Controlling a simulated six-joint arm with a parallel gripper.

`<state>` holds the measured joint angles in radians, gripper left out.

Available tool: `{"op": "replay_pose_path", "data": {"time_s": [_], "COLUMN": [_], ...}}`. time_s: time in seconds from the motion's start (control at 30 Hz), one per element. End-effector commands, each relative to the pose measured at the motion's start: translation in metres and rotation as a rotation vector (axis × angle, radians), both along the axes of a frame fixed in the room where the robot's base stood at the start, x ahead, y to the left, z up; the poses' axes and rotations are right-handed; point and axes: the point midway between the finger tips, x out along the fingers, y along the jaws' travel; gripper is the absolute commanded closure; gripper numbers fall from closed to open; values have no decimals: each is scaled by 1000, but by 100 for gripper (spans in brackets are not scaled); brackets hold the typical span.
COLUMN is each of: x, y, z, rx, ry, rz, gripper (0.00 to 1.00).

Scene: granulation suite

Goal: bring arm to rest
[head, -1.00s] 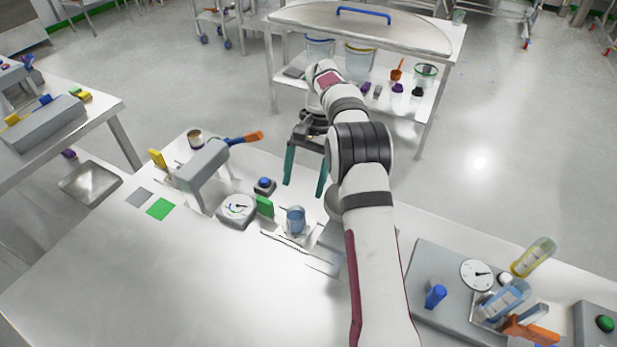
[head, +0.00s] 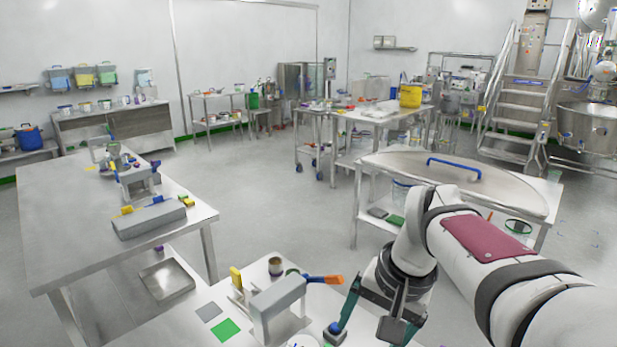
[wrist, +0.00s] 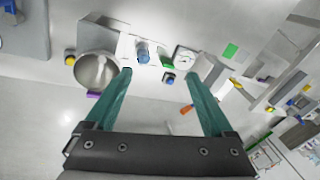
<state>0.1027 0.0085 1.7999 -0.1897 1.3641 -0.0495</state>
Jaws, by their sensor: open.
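My gripper (head: 372,332) is at the bottom of the head view, pointing down over the near bench, with its two teal fingers spread. In the wrist view, my gripper (wrist: 158,75) is open, with nothing between the fingertips. Beyond the tips in that view lie a blue beaker (wrist: 143,53), a blue button box (wrist: 168,78) and a dial scale (wrist: 184,57). A round steel bowl (wrist: 97,68) appears beside the left fingertip. My arm reaches in from the right of the head view.
A grey stand (head: 277,300) with an orange-handled tool (head: 325,279) is left of my gripper. Another bench (head: 70,215) is at left. Open floor (head: 270,200) lies between them.

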Motion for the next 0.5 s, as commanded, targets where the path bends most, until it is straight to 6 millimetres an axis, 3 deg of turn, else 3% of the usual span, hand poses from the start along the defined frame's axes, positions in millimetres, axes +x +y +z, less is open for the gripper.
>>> {"op": "replay_pose_path", "data": {"time_s": [0.03,0.2,0.5], "x": [-20,-70,-127], "y": [7,22,34], "z": [8,14,-5], "rx": [-8,-26,-40], "ry": [-63,-235,-456], "rz": [19,64,104], "gripper": [12,12,12]}}
